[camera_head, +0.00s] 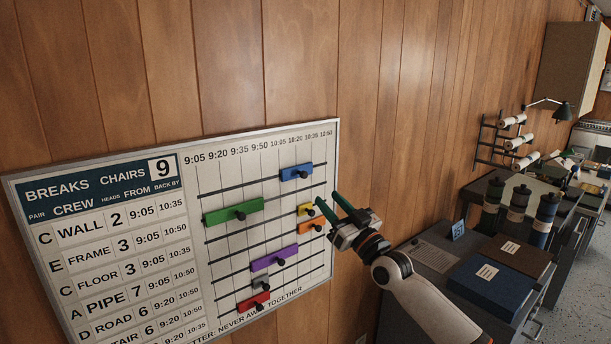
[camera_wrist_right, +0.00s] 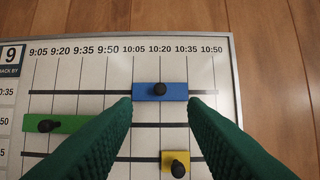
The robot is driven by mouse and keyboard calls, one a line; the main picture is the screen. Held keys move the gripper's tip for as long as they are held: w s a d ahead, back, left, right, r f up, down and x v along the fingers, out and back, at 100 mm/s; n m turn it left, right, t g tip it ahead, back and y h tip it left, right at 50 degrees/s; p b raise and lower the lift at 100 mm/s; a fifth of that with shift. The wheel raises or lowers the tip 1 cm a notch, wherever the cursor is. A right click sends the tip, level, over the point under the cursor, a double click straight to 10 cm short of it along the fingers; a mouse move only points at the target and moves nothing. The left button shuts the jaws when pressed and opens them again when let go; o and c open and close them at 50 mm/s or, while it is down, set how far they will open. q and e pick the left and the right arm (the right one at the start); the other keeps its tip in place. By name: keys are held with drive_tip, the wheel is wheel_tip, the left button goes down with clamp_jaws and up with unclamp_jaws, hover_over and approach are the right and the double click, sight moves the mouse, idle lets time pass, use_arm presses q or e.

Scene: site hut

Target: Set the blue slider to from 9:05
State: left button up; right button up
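The blue slider (camera_head: 297,173) is on the top rail of the wall board (camera_head: 336,150). In the right wrist view the blue slider (camera_wrist_right: 143,92) spans from about the 10:05 line to about the 10:35 line, its black knob (camera_wrist_right: 160,89) near 10:20. The top rail to its left is bare as far as 9:05. My right gripper (camera_head: 327,198) is open and empty, below and right of the blue slider in the head view. In the wrist view its green fingers (camera_wrist_right: 160,108) frame the slider's lower part from both sides; contact cannot be told. My left gripper is not in view.
A green slider (camera_head: 222,214) is on the rail below, left of the blue one. Yellow (camera_head: 304,210), orange (camera_head: 306,227), purple (camera_head: 267,261) and red (camera_head: 246,306) sliders sit lower. A cabinet (camera_head: 428,262) with folders and bottles stands right of the board.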

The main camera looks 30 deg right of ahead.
sight(306, 176)
drive_tip(key=p+x, duration=0.1)
drive_tip(key=x, duration=0.8)
drive_tip(key=shift+w, duration=0.45)
drive_tip(key=shift+c, duration=0.6)
clamp_jaws()
